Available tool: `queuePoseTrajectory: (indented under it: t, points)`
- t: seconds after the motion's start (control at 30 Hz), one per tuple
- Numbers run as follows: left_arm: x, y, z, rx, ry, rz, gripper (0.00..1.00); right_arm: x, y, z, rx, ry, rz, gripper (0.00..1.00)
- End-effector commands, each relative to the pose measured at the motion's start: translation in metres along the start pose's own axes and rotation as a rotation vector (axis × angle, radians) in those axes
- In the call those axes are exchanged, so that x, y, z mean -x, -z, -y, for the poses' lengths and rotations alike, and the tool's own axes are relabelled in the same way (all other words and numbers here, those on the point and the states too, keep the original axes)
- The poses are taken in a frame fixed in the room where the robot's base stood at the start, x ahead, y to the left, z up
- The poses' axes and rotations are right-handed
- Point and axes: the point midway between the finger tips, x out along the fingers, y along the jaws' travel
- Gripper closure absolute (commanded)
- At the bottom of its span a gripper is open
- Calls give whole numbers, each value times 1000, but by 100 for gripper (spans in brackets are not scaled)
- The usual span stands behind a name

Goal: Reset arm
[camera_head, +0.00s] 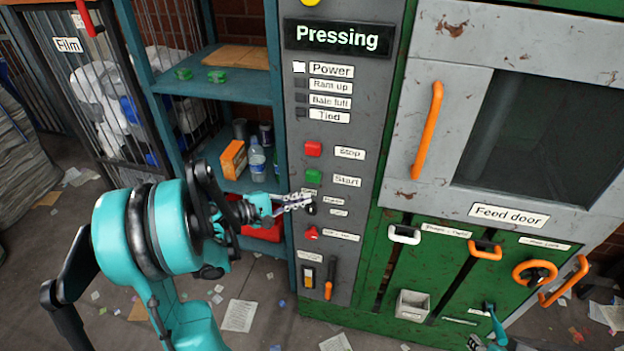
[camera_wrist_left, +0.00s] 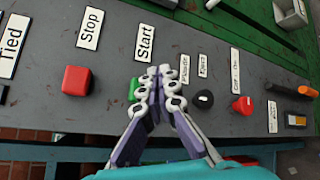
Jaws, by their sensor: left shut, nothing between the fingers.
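My left gripper (camera_head: 303,201) is shut and empty in front of the control panel (camera_head: 345,105), beside the black knob (camera_head: 311,209) and below the green Start button (camera_head: 313,176). In the left wrist view its closed fingertips (camera_wrist_left: 160,72) are in front of the panel and partly cover the green button (camera_wrist_left: 133,90). The black knob (camera_wrist_left: 205,99) is just right of the fingers there. I cannot tell whether the fingertips touch the panel.
The display (camera_head: 338,38) reads Pressing, and the Power lamp (camera_head: 299,67) is lit. A red Stop button (camera_head: 313,149) is above Start. The feed door (camera_head: 465,60) with orange handle is right. A shelf (camera_head: 215,88) with a bottle (camera_head: 257,160) stands left. Papers litter the floor.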

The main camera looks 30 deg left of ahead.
Motion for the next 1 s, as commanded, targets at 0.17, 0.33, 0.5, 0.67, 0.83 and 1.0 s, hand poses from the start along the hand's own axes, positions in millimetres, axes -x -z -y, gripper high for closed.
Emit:
queuePoseTrajectory:
  t: [0.17, 0.33, 0.5, 0.67, 0.83, 1.0]
  points:
    - [0, 0, 0, 0, 0, 0, 100, 0, 0, 0, 0, 0, 0, 60]
    - [-1, -2, 1, -6, 7, -2, 100, 0, 0, 0, 0, 0, 0, 60]
    - [-17, -30, 16, -117, 123, -30, 100, -1, -1, 0, 0, 0, 0, 60]
    - [-29, -79, 54, -382, 346, -75, 100, -3, -2, 0, 0, 0, 0, 60]
    - [-16, -123, 95, -737, 575, -96, 100, -5, -3, 0, 0, 0, 0, 60]
    - [13, -153, 126, -1131, 764, -91, 100, -6, -4, 0, 0, 0, 0, 60]
